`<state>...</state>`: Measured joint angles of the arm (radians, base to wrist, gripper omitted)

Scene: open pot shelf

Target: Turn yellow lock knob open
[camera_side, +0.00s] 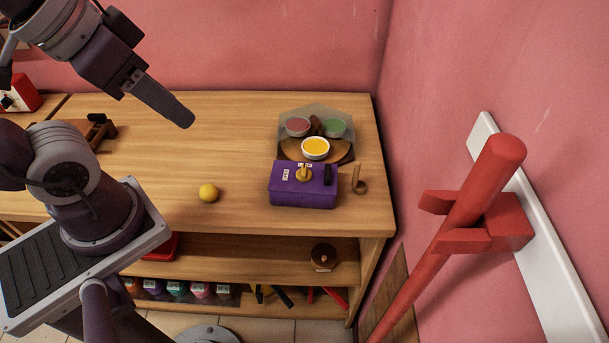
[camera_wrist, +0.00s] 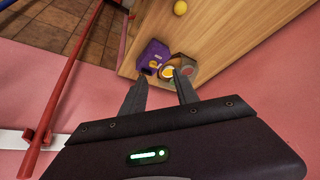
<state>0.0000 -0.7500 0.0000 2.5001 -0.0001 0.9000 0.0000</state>
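A purple box (camera_side: 303,196) sits near the right front of the wooden table. The yellow lock knob (camera_side: 303,173) stands on its top, between a small white label and a dark upright part. In the wrist view the purple box (camera_wrist: 151,52) lies beyond my fingers, with the small yellow knob (camera_wrist: 154,64) on it. My gripper (camera_side: 187,119) hangs high over the table, up and left of the box and well apart from it. In the wrist view its two fingers (camera_wrist: 161,73) are spread with nothing between them. The knob's exact angle is too small to tell.
Behind the box, a transparent cover (camera_side: 288,112) stands by a round wooden tray (camera_side: 344,154) with red, green and yellow bowls. A wooden hook (camera_side: 359,182) is right of the box. A yellow ball (camera_side: 208,193) lies left. A red pole (camera_side: 450,225) stands by the right wall.

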